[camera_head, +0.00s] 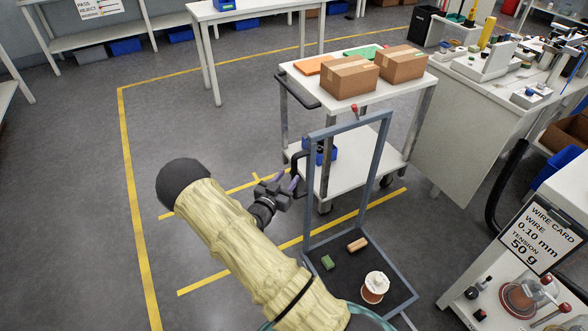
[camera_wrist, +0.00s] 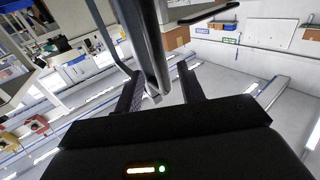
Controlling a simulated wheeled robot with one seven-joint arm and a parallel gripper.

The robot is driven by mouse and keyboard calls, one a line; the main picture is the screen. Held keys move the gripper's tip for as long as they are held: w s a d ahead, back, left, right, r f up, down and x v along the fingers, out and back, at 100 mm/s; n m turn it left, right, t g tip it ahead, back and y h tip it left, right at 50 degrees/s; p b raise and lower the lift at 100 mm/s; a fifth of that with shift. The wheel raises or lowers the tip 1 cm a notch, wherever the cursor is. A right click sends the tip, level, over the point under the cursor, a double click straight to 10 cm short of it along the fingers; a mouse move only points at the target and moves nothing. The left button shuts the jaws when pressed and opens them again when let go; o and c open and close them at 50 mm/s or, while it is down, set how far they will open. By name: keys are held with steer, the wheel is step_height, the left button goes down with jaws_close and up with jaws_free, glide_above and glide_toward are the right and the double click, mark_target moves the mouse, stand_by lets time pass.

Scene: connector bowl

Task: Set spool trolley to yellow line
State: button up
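The spool trolley (camera_head: 312,205) is a blue-grey upright frame on a black deck (camera_head: 345,262). It carries a white and copper spool (camera_head: 374,285), a green block (camera_head: 327,262) and a tan block (camera_head: 357,244).
A white cart (camera_head: 325,95) with cardboard boxes (camera_head: 350,76) stands right behind the trolley. A workbench (camera_head: 470,130) is at the right, and a stand with a wire card sign (camera_head: 543,235) is at front right. The floor to the left (camera_head: 70,180) is clear.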

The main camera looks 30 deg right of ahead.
mark_target(292, 171)
steer(key=x, duration=0.5)
steer(key=shift+w+d, duration=0.1)
steer(key=shift+d, duration=0.05)
jaws_close()
